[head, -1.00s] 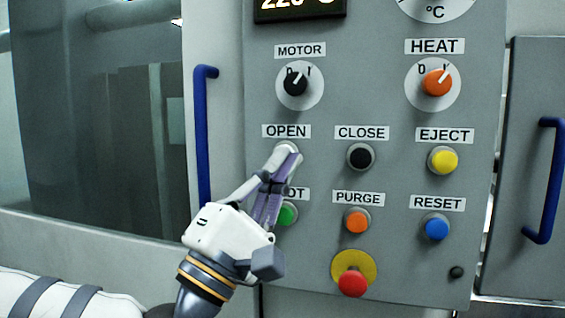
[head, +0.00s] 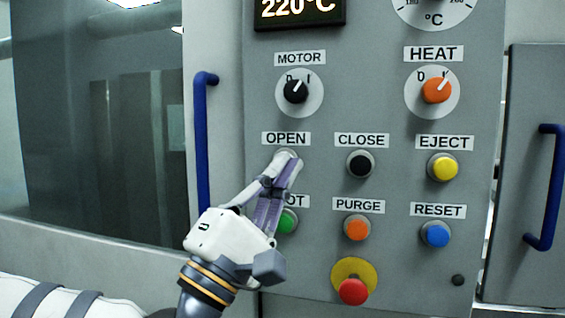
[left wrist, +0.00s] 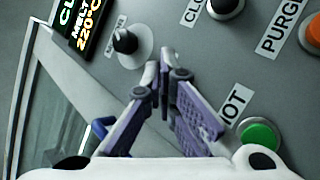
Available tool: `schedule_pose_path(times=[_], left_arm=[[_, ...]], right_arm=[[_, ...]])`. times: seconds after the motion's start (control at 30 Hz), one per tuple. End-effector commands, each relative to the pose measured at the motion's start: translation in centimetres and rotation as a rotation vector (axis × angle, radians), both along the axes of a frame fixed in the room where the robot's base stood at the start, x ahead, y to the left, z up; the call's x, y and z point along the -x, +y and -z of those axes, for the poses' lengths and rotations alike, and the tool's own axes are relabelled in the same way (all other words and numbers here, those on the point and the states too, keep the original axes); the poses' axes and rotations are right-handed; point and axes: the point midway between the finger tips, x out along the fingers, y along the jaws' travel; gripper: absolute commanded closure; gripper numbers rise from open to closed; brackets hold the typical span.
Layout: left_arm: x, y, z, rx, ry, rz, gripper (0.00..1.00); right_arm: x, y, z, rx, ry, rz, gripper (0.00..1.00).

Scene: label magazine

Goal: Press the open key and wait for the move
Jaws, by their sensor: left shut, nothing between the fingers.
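The OPEN label (head: 286,139) is on the grey control panel (head: 325,105). The key under it is almost wholly hidden behind the fingertips of my left gripper (head: 287,158). The fingers are together with nothing between them, and the tips are at the key. I cannot tell whether the key is pressed in. In the left wrist view, the fingertips (left wrist: 166,62) are over the panel and hide the key. A display (head: 299,9) reads 220°C; in the left wrist view its top line begins with "CL". My right gripper is not in view.
The CLOSE key (head: 360,163) is black, to the right. A green key (head: 287,221) is just below my fingers, its label partly covered. A red mushroom button (head: 352,291) is lower down. A blue handle (head: 203,140) stands left of the panel, beside a window (head: 60,130).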

Motion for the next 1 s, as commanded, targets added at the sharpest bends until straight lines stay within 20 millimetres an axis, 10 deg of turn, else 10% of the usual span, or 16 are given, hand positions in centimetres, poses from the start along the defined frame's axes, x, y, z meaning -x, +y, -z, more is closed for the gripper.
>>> schedule_pose_path(times=[1.0], left_arm=[[-0.81,-0.28,-0.01,0.000,0.000,0.000,1.00]], right_arm=[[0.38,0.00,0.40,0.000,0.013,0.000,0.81]])
